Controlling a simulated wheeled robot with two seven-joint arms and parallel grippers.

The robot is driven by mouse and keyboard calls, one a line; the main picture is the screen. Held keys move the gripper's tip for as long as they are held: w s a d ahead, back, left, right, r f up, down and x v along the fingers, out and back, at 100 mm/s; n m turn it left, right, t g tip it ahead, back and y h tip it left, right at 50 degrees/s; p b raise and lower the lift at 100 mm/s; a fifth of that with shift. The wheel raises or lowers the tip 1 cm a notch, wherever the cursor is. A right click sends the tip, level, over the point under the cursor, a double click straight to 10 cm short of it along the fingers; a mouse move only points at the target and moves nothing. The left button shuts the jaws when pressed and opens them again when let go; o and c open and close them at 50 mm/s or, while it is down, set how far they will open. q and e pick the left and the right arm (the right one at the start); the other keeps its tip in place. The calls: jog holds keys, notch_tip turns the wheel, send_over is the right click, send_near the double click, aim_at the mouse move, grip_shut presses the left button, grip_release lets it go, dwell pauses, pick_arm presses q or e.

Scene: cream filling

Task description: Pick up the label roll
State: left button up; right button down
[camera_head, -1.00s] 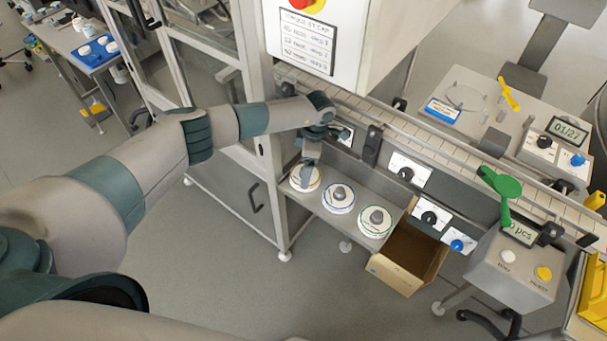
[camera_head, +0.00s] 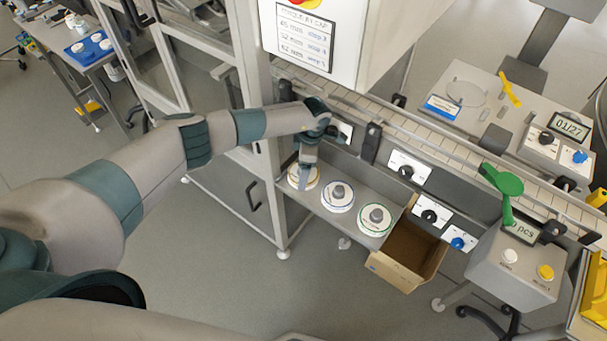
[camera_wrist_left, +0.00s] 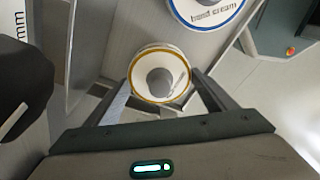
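Three label rolls sit in a row on a grey shelf (camera_head: 327,205) below the conveyor. The left roll has an orange-yellow rim (camera_head: 296,183), the middle roll a blue rim (camera_head: 337,205), and the right roll a green rim (camera_head: 374,227). Each has a grey knob-like core. My left gripper (camera_head: 304,180) points down over the orange-rimmed roll and partly hides it. In the left wrist view its open fingers (camera_wrist_left: 160,100) stand on either side of that roll (camera_wrist_left: 150,90), with its core between them; contact cannot be told. My right gripper is not in view.
An open cardboard box (camera_head: 407,252) stands right of the rolls. A machine frame post (camera_head: 262,150) rises close to my left forearm. The conveyor (camera_head: 420,125) runs behind the shelf. A green paddle-shaped object (camera_head: 502,182) stands at the right.

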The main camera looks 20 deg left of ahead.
pick_arm(q)
jog(key=shift+r, duration=0.1)
jog(key=shift+r+p, duration=0.45)
jog(key=shift+r, duration=0.15)
jog(key=r+p, duration=0.2)
jog(key=r, duration=0.1)
jog(key=shift+d+r, duration=0.3)
jog(key=shift+d, duration=0.05)
jog(key=s+d+r+p, duration=0.4)
jog(key=d+r, duration=0.2)
jog(key=d, duration=0.4)
jog(key=shift+s+d, duration=0.1)
jog(key=shift+s, duration=0.1)
